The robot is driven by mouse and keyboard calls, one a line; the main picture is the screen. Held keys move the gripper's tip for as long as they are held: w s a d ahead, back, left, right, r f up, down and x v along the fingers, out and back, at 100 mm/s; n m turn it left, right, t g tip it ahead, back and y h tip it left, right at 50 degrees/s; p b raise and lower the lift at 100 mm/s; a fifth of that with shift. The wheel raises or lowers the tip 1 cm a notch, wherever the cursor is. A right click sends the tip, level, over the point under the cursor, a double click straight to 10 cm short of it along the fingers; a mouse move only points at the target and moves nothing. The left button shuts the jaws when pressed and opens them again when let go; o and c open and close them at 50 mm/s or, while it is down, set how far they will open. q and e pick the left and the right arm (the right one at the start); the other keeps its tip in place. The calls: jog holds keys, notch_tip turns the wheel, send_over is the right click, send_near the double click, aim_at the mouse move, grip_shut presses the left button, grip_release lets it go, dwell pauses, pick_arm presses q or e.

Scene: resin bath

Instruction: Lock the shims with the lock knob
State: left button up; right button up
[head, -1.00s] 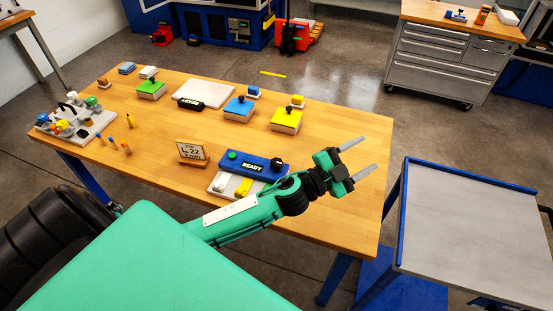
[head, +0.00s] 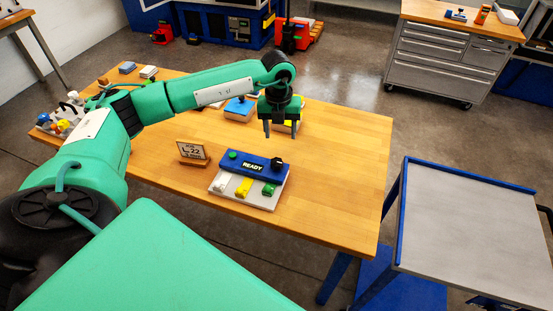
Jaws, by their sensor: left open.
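A blue block with a READY label (head: 252,167) lies at the front middle of the table. It has a green button (head: 233,155) at its left end and a black knob (head: 277,163), apparently the lock knob, at its right end. A pale base plate (head: 238,199) along its front carries a white piece (head: 220,186), a yellow piece (head: 243,187) and a green piece (head: 268,190), apparently the shims. My left gripper (head: 281,132) is open and empty, fingers pointing down, above and behind the knob and apart from it. My right gripper is out of view.
A small sign reading L-22 (head: 193,152) stands left of the block. A blue-topped box (head: 240,107) and a yellow-topped box (head: 288,127), partly hidden, sit behind my gripper. The table's right side (head: 345,180) is clear. A grey cart (head: 470,220) stands right.

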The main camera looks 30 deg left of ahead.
aim_at(277, 162)
pick_arm(q)
jog(key=shift+y, duration=0.3)
jog(key=f+p, duration=0.1)
jog(key=f, duration=0.3)
jog(key=f+p, duration=0.2)
jog(key=f, duration=0.2)
jog(key=a+f+p, duration=0.1)
jog(key=f+p, duration=0.1)
jog(key=f, duration=0.2)
jog(key=shift+a+f, duration=0.1)
jog(key=shift+f, duration=0.65)
jog(key=c, duration=1)
